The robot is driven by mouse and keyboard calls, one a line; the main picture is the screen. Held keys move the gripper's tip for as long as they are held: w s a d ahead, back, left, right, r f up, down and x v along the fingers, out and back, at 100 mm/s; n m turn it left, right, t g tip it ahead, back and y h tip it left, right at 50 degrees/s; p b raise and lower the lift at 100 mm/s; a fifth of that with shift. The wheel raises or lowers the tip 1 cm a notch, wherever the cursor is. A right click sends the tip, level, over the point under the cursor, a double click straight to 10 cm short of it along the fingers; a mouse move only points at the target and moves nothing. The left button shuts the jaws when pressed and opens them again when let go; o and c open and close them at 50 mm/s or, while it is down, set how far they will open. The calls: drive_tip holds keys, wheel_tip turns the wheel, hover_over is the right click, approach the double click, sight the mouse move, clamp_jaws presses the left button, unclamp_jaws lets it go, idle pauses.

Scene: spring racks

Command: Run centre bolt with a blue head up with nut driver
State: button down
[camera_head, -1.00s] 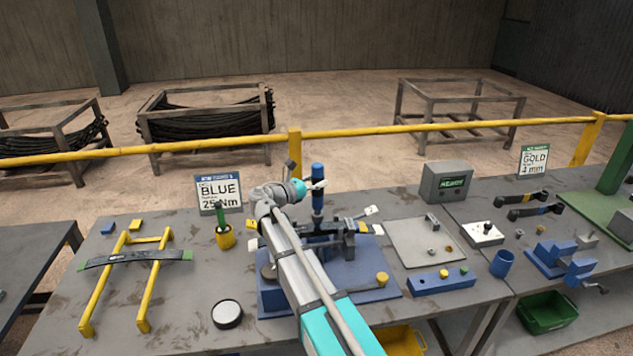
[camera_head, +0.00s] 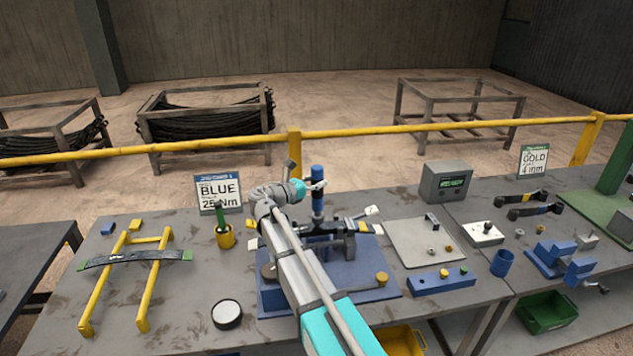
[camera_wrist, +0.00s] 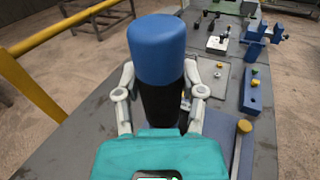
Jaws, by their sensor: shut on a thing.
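My gripper (camera_head: 318,186) is shut on the nut driver (camera_head: 317,205), a tool with a blue top and a dark body. The driver stands upright over the blue fixture (camera_head: 380,291) on the bench. In the wrist view the nut driver's blue cap (camera_wrist: 157,48) fills the middle, with my gripper's fingers (camera_wrist: 160,100) on both sides of the dark body. The driver's lower end is among the fixture's dark clamp parts (camera_head: 349,240). The centre bolt and its blue head cannot be made out. My arm hides part of the fixture.
A sign reading BLUE 25 Nm (camera_head: 218,191) stands behind a yellow cup (camera_head: 225,237). A yellow rack (camera_head: 121,258) holds a leaf spring at left. A grey tray (camera_head: 408,240), a blue block (camera_head: 425,284) and a grey display box (camera_head: 446,182) stand at right.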

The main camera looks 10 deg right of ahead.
sight(316, 167)
drive_tip(key=shift+s+f+b, duration=0.1)
drive_tip(key=shift+f+b, duration=0.9)
idle(2.1)
drive_tip(key=shift+r, duration=0.15)
drive_tip(key=shift+r+p, duration=3.4)
drive_tip(key=shift+p, duration=0.15)
